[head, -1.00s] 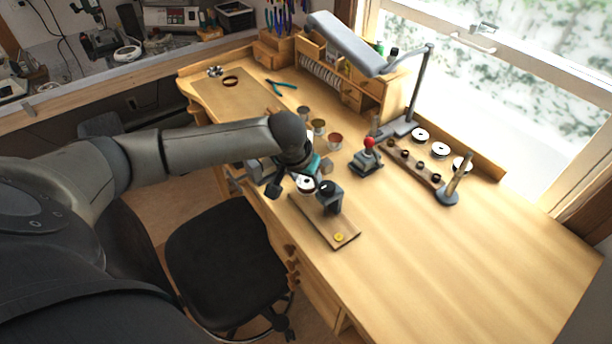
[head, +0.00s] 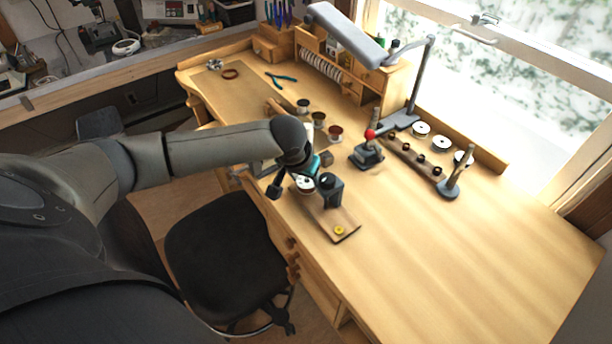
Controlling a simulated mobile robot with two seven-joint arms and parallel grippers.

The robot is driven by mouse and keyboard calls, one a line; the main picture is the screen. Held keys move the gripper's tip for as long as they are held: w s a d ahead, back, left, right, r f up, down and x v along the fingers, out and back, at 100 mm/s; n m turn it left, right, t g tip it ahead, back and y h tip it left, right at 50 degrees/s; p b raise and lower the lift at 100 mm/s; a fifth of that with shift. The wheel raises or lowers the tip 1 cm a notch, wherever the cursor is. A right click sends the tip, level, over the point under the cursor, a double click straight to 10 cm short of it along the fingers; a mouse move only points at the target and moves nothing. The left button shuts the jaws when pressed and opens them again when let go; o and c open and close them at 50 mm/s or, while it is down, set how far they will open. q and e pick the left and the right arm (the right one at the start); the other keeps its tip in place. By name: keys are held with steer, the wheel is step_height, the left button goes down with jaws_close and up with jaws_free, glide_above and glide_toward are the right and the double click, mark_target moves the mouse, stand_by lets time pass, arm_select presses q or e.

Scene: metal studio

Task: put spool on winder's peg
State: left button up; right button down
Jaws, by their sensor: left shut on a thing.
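The winder (head: 331,189) is a dark upright block on a wooden base (head: 324,219) with a yellow disc at its near end. It stands at the bench's left front edge. My left gripper (head: 298,184) is just left of the winder block and shut on a white-flanged spool (head: 304,184). The spool is close beside the block; I cannot tell whether they touch. The peg is not clearly visible, and the wrist hides part of the spool and gripper. My right gripper is not in view.
Several small spools, one of them red-brown (head: 335,132), stand behind the wrist. A red-knobbed lever device (head: 368,155) is to the right of them. The right bench top is clear.

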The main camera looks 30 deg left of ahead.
arm_select(q)
steer(key=shift+f, duration=0.1)
steer(key=o, duration=1.4)
steer(key=shift+o, duration=0.3)
steer(key=shift+d, duration=0.15)
